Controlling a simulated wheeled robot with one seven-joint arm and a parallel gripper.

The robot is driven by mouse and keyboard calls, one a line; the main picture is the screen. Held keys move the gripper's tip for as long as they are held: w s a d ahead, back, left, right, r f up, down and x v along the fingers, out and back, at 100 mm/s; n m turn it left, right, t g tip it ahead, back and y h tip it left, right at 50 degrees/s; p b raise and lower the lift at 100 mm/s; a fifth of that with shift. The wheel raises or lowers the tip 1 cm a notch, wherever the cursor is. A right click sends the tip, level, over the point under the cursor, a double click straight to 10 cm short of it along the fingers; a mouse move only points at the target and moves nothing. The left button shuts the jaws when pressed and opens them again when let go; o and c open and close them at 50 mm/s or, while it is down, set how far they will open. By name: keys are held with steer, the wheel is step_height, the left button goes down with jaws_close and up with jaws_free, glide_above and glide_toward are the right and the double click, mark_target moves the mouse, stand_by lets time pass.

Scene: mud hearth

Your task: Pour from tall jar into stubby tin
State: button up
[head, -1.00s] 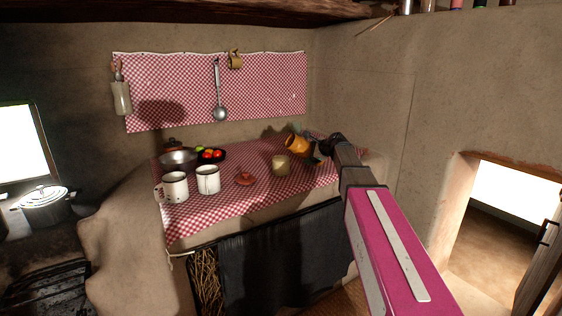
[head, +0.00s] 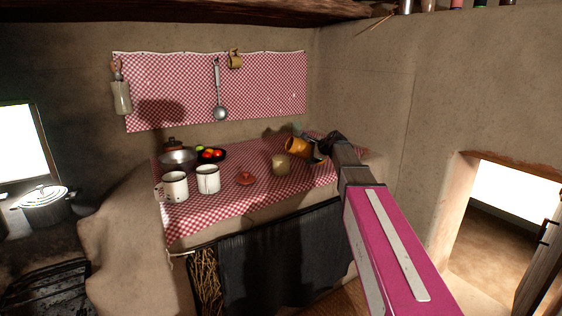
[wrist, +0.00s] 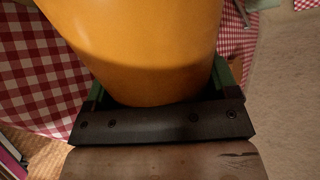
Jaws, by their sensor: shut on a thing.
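The tall jar is an orange-yellow vessel (head: 298,148), held tilted in the head view with its upper end leaning left toward the stubby tin. In the wrist view the jar (wrist: 145,50) fills the space between the fingers. My gripper (head: 322,150) is shut on it at the right of the tablecloth. The stubby tin (head: 281,165), dull yellow-tan, stands upright on the cloth just left of and below the jar's mouth. I cannot see any contents or stream between them.
The red checked cloth (head: 225,207) covers the counter. Two white enamel mugs (head: 174,187) (head: 208,179) stand at the front left. A reddish-brown lid (head: 245,178) lies left of the tin.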

mark_target(310, 146)
steer(key=shift+r+n+h, duration=0.4)
steer(key=shift+r+h, duration=0.2)
steer(key=shift+r, duration=0.35)
steer(key=shift+s+a+r+n+h+p, duration=0.1)
steer(key=shift+a+r+n+h+p, duration=0.15)
steer(key=shift+r, duration=0.2)
steer(key=shift+s+a+r+n+h+p, duration=0.15)
steer(key=shift+a+r+h+p, duration=0.1)
steer(key=shift+r+h, duration=0.15)
stand_by(0.4)
steer(key=shift+a+r+n+t+h+p, duration=0.25)
steer(key=shift+r+n+h, duration=0.2)
steer(key=shift+r, duration=0.45)
steer(key=shift+a+r+n+t+h+p, duration=0.1)
steer(key=shift+a+r+n+t+h, duration=0.1)
steer(key=shift+r+n+t+h, duration=0.45)
stand_by(0.6)
steer(key=shift+s+a+r+h, duration=0.1)
steer(key=shift+a+r+h, duration=0.15)
steer(key=shift+r, duration=0.3)
steer(key=shift+s+a+r+h, duration=0.1)
steer(key=shift+a+r+h, duration=0.1)
steer(key=shift+r, duration=0.35)
steer(key=shift+s+a+r+n+h+p, duration=0.25)
steer(key=shift+a+r+n+h+p, duration=0.25)
steer(key=shift+a+r+n+h, duration=0.4)
stand_by(1.7)
